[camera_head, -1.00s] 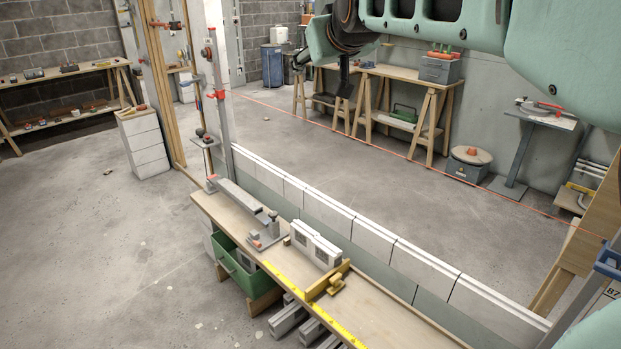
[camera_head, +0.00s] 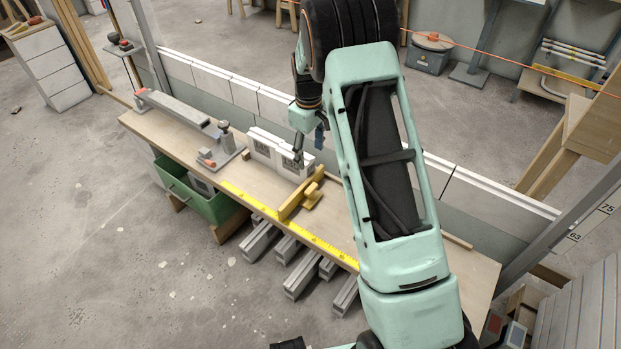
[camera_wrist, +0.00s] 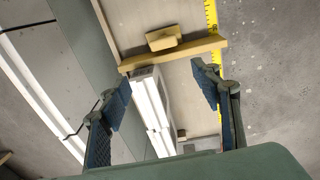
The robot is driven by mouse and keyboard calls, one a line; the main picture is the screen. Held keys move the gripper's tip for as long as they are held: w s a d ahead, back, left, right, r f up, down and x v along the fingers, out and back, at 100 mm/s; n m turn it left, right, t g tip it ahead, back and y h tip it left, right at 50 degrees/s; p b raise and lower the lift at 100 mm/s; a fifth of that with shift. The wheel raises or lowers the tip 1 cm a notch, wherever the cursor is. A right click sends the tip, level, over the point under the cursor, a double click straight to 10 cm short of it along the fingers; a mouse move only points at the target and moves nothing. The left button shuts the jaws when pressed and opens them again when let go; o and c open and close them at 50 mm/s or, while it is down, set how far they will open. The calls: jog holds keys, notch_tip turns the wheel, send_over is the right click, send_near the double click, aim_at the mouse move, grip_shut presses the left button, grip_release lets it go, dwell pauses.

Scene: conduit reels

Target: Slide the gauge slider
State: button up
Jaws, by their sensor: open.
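The gauge slider, a yellow wooden fence with a small raised block (camera_head: 302,195), stands across the bench beside the yellow measuring tape (camera_head: 285,222). In the wrist view the slider (camera_wrist: 172,48) lies ahead of the fingertips, its bar crosswise and its block on the far side. My gripper (camera_head: 309,146) is above the back part of the bench, near the white blocks (camera_head: 276,153) and just behind the slider. The wrist view shows my gripper's (camera_wrist: 160,82) blue-padded fingers wide apart with nothing held. The slider and fingers look apart, though their height gap is unclear.
The white blocks touch or nearly touch the slider's left side. A grey metal clamp stop (camera_head: 222,150) stands farther left on the bench (camera_head: 150,120). A low white wall (camera_head: 215,80) runs behind. A green drawer (camera_head: 195,195) and several grey bars (camera_head: 300,270) are below the front edge.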

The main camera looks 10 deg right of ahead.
send_near(312, 188)
jog(key=shift+g, duration=0.4)
jog(key=f+b, duration=0.1)
jog(key=f, duration=0.4)
jog(key=f+b, duration=0.1)
jog(key=f, duration=0.2)
jog(key=shift+w+f+b, duration=0.25)
jog(key=shift+w+b, duration=0.1)
jog(key=shift+c, duration=0.3)
grip_shut()
